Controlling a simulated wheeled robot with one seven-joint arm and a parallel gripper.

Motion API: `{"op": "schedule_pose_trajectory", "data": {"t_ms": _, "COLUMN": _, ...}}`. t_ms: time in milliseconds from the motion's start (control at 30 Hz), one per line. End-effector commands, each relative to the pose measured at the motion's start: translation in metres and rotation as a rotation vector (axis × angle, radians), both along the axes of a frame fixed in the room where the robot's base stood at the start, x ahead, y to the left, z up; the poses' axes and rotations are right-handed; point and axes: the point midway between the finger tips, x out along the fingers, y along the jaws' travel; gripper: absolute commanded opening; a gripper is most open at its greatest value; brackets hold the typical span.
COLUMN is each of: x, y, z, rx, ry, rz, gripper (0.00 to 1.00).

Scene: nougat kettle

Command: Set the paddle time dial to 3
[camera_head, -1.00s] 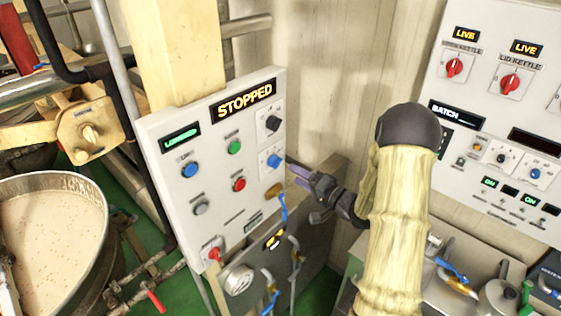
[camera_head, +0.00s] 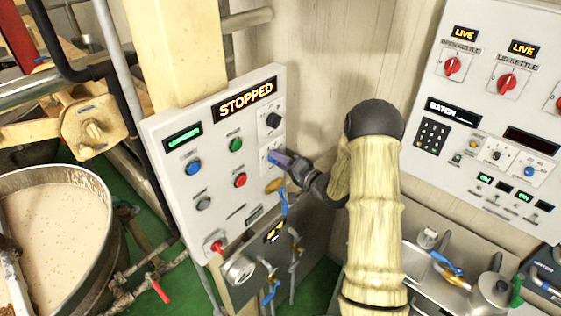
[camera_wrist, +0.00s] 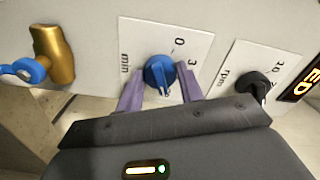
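The paddle time dial is a blue round knob (camera_wrist: 158,70) on a white plate marked "min" in the wrist view. A 0 shows near it; its other marks are partly covered and its setting cannot be read for sure. My gripper (camera_wrist: 161,76) is open, its two purple fingers one on each side of the knob, with small gaps seeming to show. In the head view my gripper (camera_head: 279,158) reaches the control panel (camera_head: 221,200) from the right and covers most of the blue dial.
A black rpm dial (camera_head: 273,120) sits just above, also in the wrist view (camera_wrist: 257,84). A brass valve with a blue handle (camera_wrist: 52,56) is close on the other side. The display (camera_head: 245,99) reads STOPPED. A second panel (camera_head: 485,120) stands right.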

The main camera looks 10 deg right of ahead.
Motion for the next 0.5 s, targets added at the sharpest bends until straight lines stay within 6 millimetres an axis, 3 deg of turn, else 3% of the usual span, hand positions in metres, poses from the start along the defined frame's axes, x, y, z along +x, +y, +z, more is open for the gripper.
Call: {"op": "schedule_pose_trajectory", "data": {"t_ms": 500, "x": -0.0001, "y": -0.0006, "z": -0.0026, "rx": -0.057, "ry": -0.042, "rz": -0.001, "gripper": 0.14}}
